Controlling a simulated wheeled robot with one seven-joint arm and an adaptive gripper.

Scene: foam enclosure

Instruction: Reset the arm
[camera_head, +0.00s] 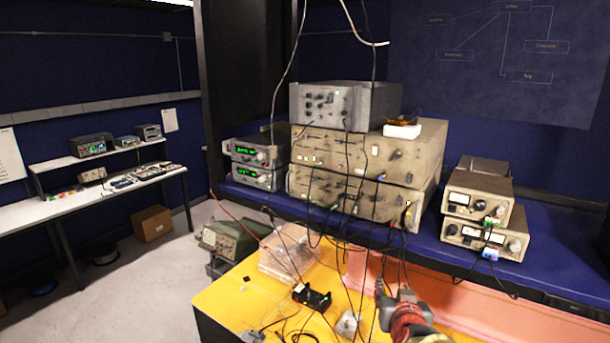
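My arm (410,322) shows at the bottom, right of centre, with a red section and grey parts. Its grey end, my gripper (392,298), is low over the right part of the yellow bench top (228,300). Dark cables hang just above and behind it. The fingers are small and partly lost among the cables, so I cannot tell whether they are open or shut. I see no object clearly held.
A black device (311,297), a clear plastic box (286,250) and a small metal block (347,323) are on the bench, left of my gripper. Stacked instruments (345,155) and meters (478,195) stand on the blue shelf (425,235). Loose cables hang across the middle.

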